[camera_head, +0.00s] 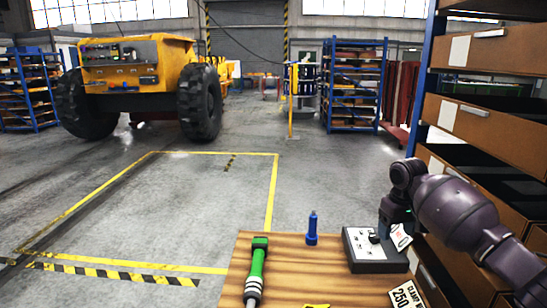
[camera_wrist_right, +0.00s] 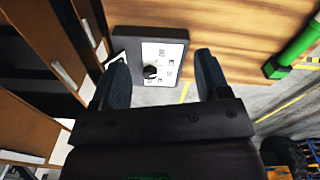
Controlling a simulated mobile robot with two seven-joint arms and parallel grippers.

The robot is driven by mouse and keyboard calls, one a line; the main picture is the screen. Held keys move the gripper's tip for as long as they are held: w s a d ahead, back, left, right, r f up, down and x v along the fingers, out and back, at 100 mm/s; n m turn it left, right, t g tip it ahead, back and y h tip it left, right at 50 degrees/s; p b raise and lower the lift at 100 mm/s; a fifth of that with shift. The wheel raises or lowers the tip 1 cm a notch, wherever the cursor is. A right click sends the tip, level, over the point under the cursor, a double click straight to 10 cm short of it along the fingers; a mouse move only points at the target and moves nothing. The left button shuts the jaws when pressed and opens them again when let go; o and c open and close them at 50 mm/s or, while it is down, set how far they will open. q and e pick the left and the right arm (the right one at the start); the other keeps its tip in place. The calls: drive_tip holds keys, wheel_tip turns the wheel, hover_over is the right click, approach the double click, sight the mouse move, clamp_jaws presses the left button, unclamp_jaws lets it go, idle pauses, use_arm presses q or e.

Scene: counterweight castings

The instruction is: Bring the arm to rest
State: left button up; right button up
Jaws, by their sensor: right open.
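My right arm comes in from the right in the head view. Its gripper (camera_head: 395,212) is beside and above the right part of a dark control box with a light face and a black knob (camera_head: 375,250). In the right wrist view, the two fingers of my right gripper (camera_wrist_right: 160,75) stand wide apart with nothing between them. The control box (camera_wrist_right: 180,36) shows beyond the fingertips, apart from them as far as I can tell. My left gripper is in neither view.
A shelf rack with brown bins (camera_head: 485,125) stands close on the right. Yellow-marked floor (camera_head: 170,210) lies open to the left.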

drive_tip(key=s+a+f+n+t+y, duration=0.1)
drive_tip(key=s+a+f, duration=0.3)
drive_tip(key=s+f, duration=0.65)
drive_tip(key=s+a+f+n, duration=0.1)
drive_tip(key=s+a+f, duration=0.4)
drive_tip(key=s+f, duration=0.5)
drive_tip(key=s+d+r+m+t+h, duration=0.1)
drive_tip(key=s+d+r+m, duration=0.15)
drive_tip(key=s, duration=1.05)
drive_tip(key=s+d+r+m+t+h, duration=0.1)
drive_tip(key=s+d+r, duration=0.15)
drive_tip(key=s, duration=0.95)
use_arm(q)
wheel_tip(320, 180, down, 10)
drive_tip(key=b, duration=1)
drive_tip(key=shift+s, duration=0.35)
use_arm(e)
drive_tip(key=w+f+t, duration=0.3)
drive_tip(key=f+t, duration=0.1)
drive_tip(key=f, duration=0.7)
drive_tip(key=w+f+t+y, duration=0.1)
drive_tip(key=w+f+t, duration=0.2)
drive_tip(key=f, duration=0.7)
drive_tip(key=shift+w+a+f+t, duration=0.2)
drive_tip(key=shift+a+f+t, duration=0.15)
drive_tip(key=shift+f+t, duration=0.05)
drive_tip(key=shift+n, duration=0.25)
